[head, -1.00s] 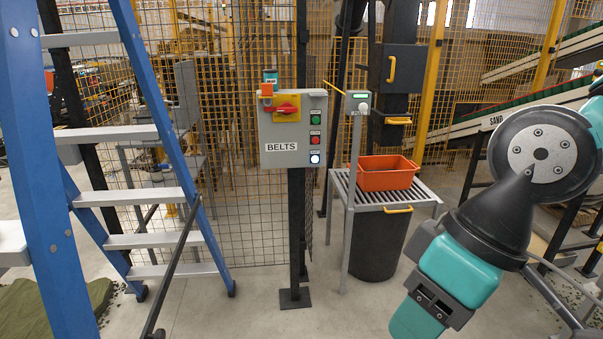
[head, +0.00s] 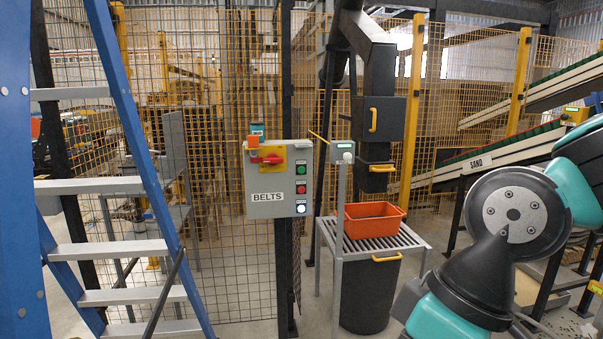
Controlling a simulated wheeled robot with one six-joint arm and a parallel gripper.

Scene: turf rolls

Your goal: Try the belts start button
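The grey control box labelled BELTS (head: 267,205) stands on a dark post left of the picture's middle. On its right side are a green button (head: 300,170), a red button (head: 300,189) and a lit white button (head: 301,209), one above another. A red rotary switch (head: 266,159) on a yellow plate is at its upper left, with an orange item (head: 253,141) by it. Which button is the start button is not readable. My arm shows at the lower right, well apart from the box; my gripper is out of view.
A blue ladder (head: 137,150) stands close on the left. Right of the box, an orange crate (head: 374,219) sits on a slatted stand (head: 405,237) above a black bin (head: 368,295). A thin grey post with a small box (head: 342,152) stands between. Yellow mesh fencing (head: 225,80) lies behind.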

